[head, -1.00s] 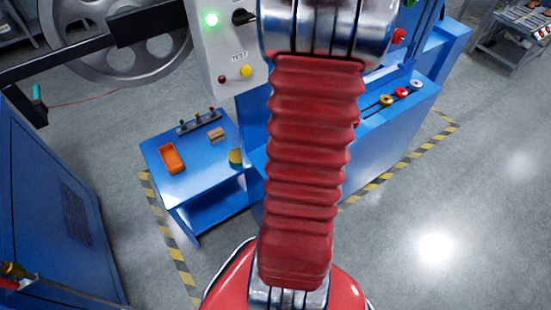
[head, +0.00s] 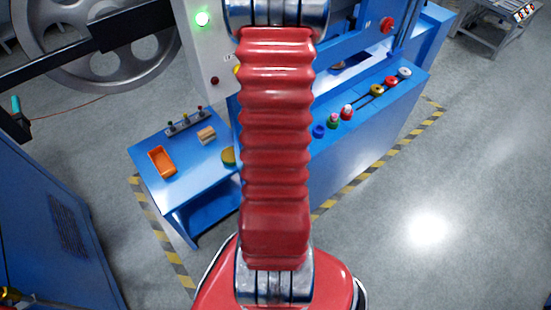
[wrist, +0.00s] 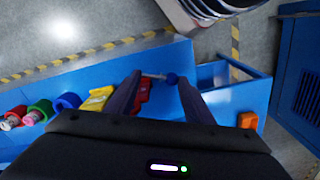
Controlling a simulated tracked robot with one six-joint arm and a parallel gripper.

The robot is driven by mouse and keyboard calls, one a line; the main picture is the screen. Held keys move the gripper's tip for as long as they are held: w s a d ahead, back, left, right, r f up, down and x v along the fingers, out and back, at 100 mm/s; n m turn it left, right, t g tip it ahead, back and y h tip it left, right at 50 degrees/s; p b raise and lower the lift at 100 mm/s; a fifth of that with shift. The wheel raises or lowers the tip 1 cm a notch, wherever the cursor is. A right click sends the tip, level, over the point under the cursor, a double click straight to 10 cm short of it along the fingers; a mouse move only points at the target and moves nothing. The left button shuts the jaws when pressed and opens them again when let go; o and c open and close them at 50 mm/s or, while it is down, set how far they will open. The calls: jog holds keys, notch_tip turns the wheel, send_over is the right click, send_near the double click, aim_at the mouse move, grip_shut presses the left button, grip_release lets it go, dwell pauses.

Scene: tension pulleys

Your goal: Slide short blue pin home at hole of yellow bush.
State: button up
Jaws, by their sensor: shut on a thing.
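In the wrist view my gripper (wrist: 160,77) has its two dark fingers on either side of a short pin with a round blue head (wrist: 173,78) and a thin grey shaft (wrist: 153,76) pointing left. The pin lies sideways in the picture. A yellow bush (wrist: 97,98) lies left of the left finger, apart from the pin; its hole is not clear. A red part (wrist: 143,92) shows between the fingers, behind the pin. In the head view my gripper and the pin are hidden. A yellow round part (head: 376,90) shows there on the bench; I cannot tell if it is the same bush.
Blue (wrist: 67,102), green (wrist: 40,108) and red (wrist: 14,117) parts stand in a row further left. An orange tray (head: 162,161) and a small rack (head: 185,122) sit on the blue side table (head: 190,165). Striped floor tape (head: 380,163) borders the bench.

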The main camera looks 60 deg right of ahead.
dwell(0.3)
notch_tip(320, 180, down, 2)
jog(key=shift+s+f, duration=0.1)
jog(key=shift+f, duration=0.05)
jog(key=shift+w+d+f, duration=0.1)
jog(key=shift+w+f, duration=0.1)
jog(key=shift+f, duration=0.45)
jog(key=o, duration=1.1)
jog(key=shift+f, duration=0.15)
notch_tip(320, 180, up, 14)
